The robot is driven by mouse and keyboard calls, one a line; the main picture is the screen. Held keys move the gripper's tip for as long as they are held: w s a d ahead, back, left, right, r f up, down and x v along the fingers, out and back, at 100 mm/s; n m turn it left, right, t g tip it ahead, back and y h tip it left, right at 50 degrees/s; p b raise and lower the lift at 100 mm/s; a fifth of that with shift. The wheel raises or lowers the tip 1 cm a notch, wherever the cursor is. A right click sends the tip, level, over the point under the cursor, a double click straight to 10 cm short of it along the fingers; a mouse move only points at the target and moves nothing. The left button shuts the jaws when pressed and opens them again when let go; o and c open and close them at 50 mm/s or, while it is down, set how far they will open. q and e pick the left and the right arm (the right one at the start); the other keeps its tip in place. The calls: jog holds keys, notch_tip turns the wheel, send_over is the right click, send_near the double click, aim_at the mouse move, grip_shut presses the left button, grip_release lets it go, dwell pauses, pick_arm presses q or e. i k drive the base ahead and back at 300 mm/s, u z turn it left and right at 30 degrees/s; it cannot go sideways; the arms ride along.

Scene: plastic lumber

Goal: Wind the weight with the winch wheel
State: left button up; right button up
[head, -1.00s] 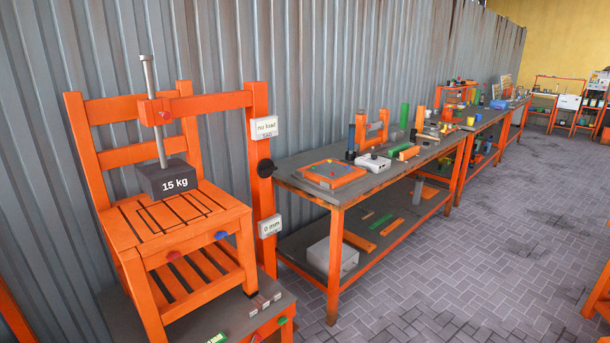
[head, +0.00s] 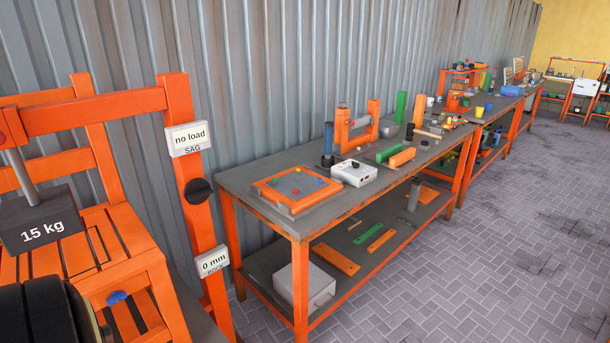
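The weight (head: 43,222) is a dark grey block marked "15 kg" on the end of a grey rod at the left. It is over an orange slatted chair seat (head: 141,261); I cannot tell whether it touches the slats. Neither gripper is in view. The near left part of the chair is covered by a black rounded shape at the frame's corner.
A long workbench (head: 235,183) with orange legs stands right of the post along the corrugated wall. It carries an orange-framed board (head: 285,200), a white box (head: 353,173) and several blocks. A grey box (head: 290,290) lies on its lower shelf. Paved floor (head: 480,260) at the right is clear.

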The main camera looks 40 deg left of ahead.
aim_at(197, 191)
jog(key=u, duration=0.15)
jog(key=i, duration=1.6)
jog(key=u, duration=1.65)
jog(key=i, duration=0.65)
jog(key=u, duration=0.65)
